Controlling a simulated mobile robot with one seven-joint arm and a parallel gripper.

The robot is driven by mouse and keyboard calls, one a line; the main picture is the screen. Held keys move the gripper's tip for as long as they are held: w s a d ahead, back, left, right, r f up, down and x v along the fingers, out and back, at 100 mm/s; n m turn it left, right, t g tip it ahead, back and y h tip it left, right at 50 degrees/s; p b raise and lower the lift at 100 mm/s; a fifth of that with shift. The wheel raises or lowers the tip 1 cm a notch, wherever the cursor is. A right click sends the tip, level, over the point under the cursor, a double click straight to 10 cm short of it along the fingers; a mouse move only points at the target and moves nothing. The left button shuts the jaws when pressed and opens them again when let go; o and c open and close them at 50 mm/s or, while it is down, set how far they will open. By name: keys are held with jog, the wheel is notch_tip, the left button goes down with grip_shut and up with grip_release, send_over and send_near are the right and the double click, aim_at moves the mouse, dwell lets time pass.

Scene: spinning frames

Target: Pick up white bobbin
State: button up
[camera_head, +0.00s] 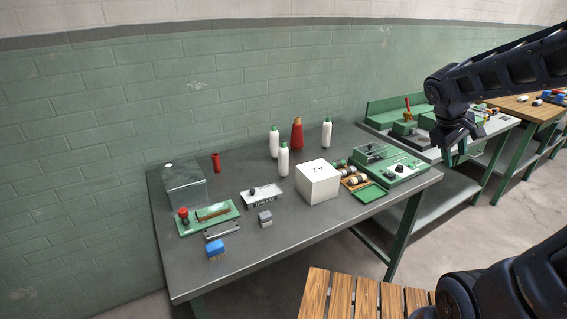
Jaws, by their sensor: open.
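Three white bobbins with green tops stand upright on the grey table (240,254). One white bobbin (284,160) is nearest, another (274,144) stands just behind it to the left, and a third (327,134) stands farther right. My gripper (456,156) hangs open and empty at the right, beyond the table's right end in the picture, well apart from the bobbins. Nothing hides the bobbins' upper parts.
A taller red bobbin (297,134) stands among the white ones. A white box (318,182) and a green machine (395,168) lie between them and the right end.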

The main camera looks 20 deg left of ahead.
jog(key=w+a+f+n+t+h, duration=0.2)
jog(key=w+a+n+t, duration=0.1)
jog(key=w+a+n, duration=0.65)
jog(key=w+a+f+n+t+h, duration=0.2)
jog(key=w+a+f+n+t, duration=0.3)
jog(key=a, duration=0.7)
jog(key=n+t+y, duration=0.7)
jog(key=n+y, duration=0.1)
jog(key=n, duration=0.5)
send_near(282, 144)
jog(key=w, duration=0.4)
jog(key=w+d, duration=0.1)
jog(key=w, duration=0.1)
jog(key=shift+f, duration=0.15)
jog(key=shift+w+a, duration=0.15)
jog(key=shift+w, duration=2.4)
jog(key=shift+c, duration=0.4)
grip_shut()
